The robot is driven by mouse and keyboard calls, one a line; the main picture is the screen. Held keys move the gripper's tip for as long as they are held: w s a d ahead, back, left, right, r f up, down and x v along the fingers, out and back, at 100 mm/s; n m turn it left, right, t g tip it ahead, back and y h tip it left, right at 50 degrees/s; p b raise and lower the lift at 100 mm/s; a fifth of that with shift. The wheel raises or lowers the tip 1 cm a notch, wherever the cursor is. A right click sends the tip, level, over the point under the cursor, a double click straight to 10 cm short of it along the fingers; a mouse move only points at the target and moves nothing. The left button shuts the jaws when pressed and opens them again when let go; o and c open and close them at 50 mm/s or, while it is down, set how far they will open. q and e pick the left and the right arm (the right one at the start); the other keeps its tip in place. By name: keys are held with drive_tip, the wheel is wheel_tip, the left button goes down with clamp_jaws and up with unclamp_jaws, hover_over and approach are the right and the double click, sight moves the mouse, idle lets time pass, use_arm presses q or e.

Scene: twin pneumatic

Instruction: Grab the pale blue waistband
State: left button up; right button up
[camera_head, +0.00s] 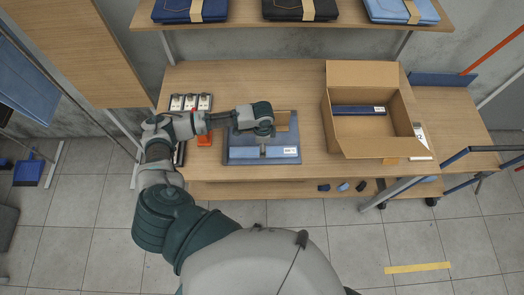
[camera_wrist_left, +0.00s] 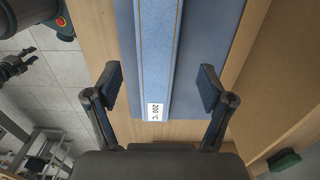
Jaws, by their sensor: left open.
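The pale blue waistband (camera_head: 266,152) is a straight strip with a white label at its right end. It lies along the front of a flat blue-grey plate on the workbench. In the left wrist view the waistband (camera_wrist_left: 158,50) shows orange stitching and a label. My left gripper (camera_head: 262,142) is above the plate and partly hides the strip. In the left wrist view my left gripper (camera_wrist_left: 158,85) is open, one finger each side of the strip's labelled end. A dark claw-like part at that view's left edge may be my right gripper (camera_wrist_left: 16,66), cut off and unclear.
An open cardboard box (camera_head: 372,146) with a dark blue labelled strip (camera_head: 358,110) stands right of the plate. Small white-labelled items (camera_head: 190,102) and an orange part (camera_head: 205,140) are to the left. Folded jeans (camera_head: 190,10) lie on the shelf above.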

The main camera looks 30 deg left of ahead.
sight(278, 151)
use_arm(q)
drive_tip(key=f, duration=0.2)
drive_tip(key=d+f, duration=0.1)
drive_tip(key=f, duration=0.1)
drive_tip(key=shift+d, duration=0.1)
drive_tip(key=shift+a+f, duration=0.1)
drive_tip(key=shift+a, duration=0.35)
drive_tip(key=c, duration=0.6)
drive_tip(key=shift+a, duration=0.1)
drive_tip(key=c, duration=0.7)
drive_tip(key=shift+d, duration=0.2)
